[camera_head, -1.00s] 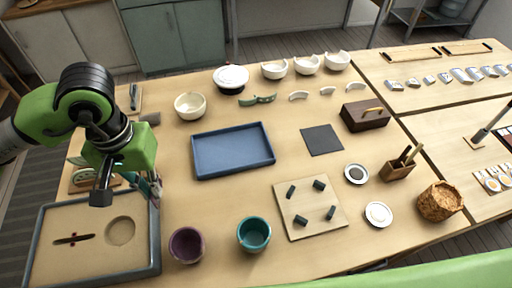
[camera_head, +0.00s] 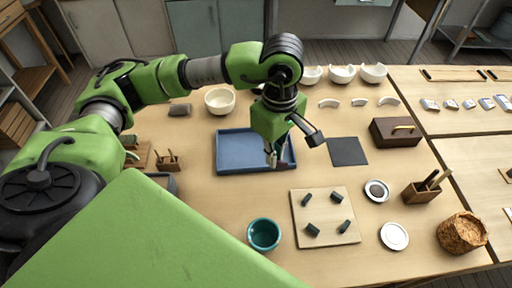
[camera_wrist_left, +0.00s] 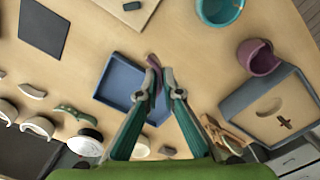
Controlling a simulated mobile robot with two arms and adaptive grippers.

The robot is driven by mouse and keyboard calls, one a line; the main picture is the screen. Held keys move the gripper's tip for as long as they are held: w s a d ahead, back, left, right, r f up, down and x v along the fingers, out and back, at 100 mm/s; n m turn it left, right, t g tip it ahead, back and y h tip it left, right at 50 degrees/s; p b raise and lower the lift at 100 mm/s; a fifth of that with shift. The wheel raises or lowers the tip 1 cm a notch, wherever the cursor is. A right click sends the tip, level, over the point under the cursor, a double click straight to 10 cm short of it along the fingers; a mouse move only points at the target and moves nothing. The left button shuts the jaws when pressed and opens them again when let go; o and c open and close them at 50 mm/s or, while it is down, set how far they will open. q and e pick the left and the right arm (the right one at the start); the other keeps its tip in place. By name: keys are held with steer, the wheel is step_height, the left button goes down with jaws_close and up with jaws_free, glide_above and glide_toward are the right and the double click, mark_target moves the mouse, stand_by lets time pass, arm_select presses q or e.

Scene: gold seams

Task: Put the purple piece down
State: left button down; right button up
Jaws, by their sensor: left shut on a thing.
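My left gripper (camera_head: 276,155) hangs over the right part of the blue tray (camera_head: 240,158), its fingers pointing down. In the left wrist view its two fingers (camera_wrist_left: 156,88) are shut on the purple piece (camera_wrist_left: 153,63), a small curved shard at their tips. The shard shows only as a dark bit under the fingers in the head view (camera_head: 282,167). The blue tray (camera_wrist_left: 118,78) lies beneath it in the wrist view and looks empty. I cannot tell whether the shard touches the tray. My right gripper is not in view.
A purple bowl (camera_wrist_left: 259,58) with a broken rim stands beside a sand tray (camera_wrist_left: 232,102). A teal bowl (camera_head: 264,234) and a board (camera_head: 325,218) with several dark blocks stand nearer. A dark square mat (camera_head: 347,151) lies right of the tray.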

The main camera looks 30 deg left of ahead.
mark_target(255, 148)
arm_select(q)
steer(key=w+a+f+n+b, duration=0.2)
steer(key=w+f+n, duration=0.1)
steer(key=w, duration=0.1)
steer(key=w+a+f+n+b, duration=0.2)
steer(key=w+f+n, duration=0.2)
steer(key=w+a+f+n+b, duration=0.2)
steer(key=w+a+f+n, duration=0.1)
steer(key=w, duration=0.2)
steer(key=shift+w+f+b, duration=0.1)
steer(key=shift+f+b, duration=0.1)
steer(key=shift+b, duration=0.1)
steer(key=shift+w+a+f, duration=0.2)
steer(key=shift+w+f, duration=0.05)
steer(key=shift+w, duration=0.05)
steer(key=shift+w+a+f+b, duration=0.1)
steer(key=shift+f+b, duration=0.15)
steer(key=shift+b, duration=0.15)
step_height(255, 148, down, 3)
steer(key=shift+w+a+f+b, duration=0.1)
steer(key=shift+w+f+b, duration=0.1)
steer(key=shift+b, duration=0.95)
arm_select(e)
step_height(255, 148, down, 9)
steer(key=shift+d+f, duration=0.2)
arm_select(q)
steer(key=shift+s, duration=0.1)
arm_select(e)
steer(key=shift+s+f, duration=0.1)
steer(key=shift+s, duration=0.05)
